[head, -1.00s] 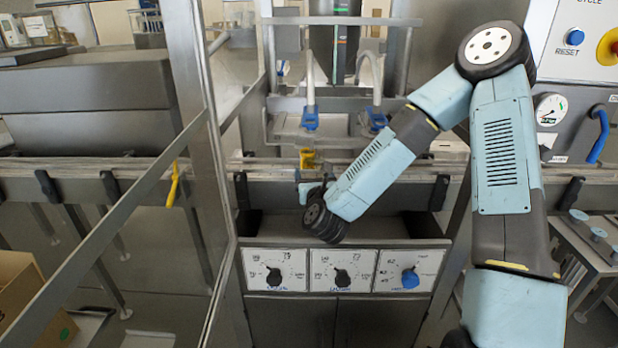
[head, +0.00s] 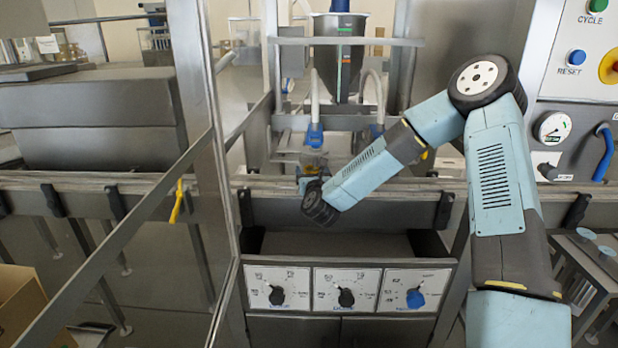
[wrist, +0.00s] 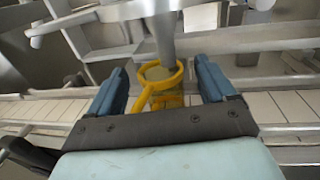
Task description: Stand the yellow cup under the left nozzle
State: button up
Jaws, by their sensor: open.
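The yellow cup (wrist: 160,99) with its round rim stands between the two blue fingers of my gripper (wrist: 159,68) in the wrist view. The fingers are open, with a gap on both sides of the cup. A grey nozzle (wrist: 164,38) comes down over the cup's rim; I cannot tell whether it touches. In the head view the left nozzle (head: 314,136) with its blue fitting is above the cup (head: 313,158), which is small and partly hidden by my gripper (head: 309,183).
The conveyor rail (head: 110,184) runs across the scene; pale belt plates (wrist: 283,106) show in the wrist view. The right nozzle (head: 376,130) hangs beside the left one. A metal guard post (head: 196,95) stands at left, and a control panel (head: 347,289) with dials is below.

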jog(key=shift+w, duration=0.1)
jog(key=c, duration=1.1)
jog(key=shift+d, duration=0.1)
jog(key=shift+s+d, duration=0.25)
jog(key=shift+s, duration=0.1)
jog(key=shift+d, duration=0.25)
jog(key=o, duration=1.1)
jog(key=shift+a, duration=0.1)
